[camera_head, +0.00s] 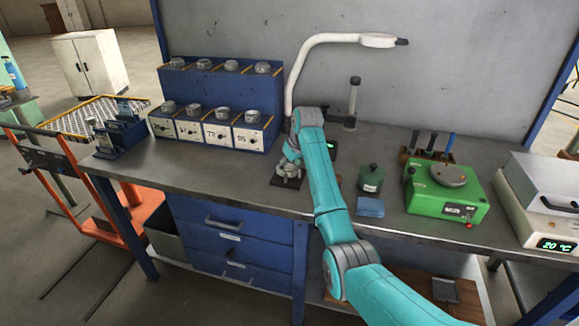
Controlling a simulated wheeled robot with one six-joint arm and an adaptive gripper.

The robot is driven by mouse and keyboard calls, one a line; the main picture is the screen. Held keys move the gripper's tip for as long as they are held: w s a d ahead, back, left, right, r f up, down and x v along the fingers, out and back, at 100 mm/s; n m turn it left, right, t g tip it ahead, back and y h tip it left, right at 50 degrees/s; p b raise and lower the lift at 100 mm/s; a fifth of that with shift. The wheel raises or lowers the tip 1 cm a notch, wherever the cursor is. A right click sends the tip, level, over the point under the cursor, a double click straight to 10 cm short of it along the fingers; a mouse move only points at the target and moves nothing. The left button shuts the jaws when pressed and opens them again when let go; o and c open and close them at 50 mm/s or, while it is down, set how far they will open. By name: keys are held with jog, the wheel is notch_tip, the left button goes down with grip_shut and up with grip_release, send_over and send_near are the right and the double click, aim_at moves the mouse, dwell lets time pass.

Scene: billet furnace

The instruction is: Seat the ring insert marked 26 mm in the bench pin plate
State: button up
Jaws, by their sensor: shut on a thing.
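My gripper (290,168) points down over a small dark plate (277,181) on the bench, which looks like the pin plate. It is shut on a small grey metal piece, apparently the ring insert (289,173), at or just above the plate. The fingers and arm hide much of the piece and the pins. I cannot tell whether the piece touches the plate or sits around a pin. No 26 mm mark is readable.
A blue two-tier rack (218,92) with several grey rings stands behind left. A lamp (335,38) arches behind my arm. To the right are a dark green pot (371,178), a blue pad (370,207) and a green device (447,192). The bench's left front is clear.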

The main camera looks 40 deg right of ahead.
jog(key=shift+f, duration=0.4)
dwell(0.5)
jog(key=o, duration=1.4)
jog(key=shift+f, duration=0.15)
jog(key=shift+v, duration=5.55)
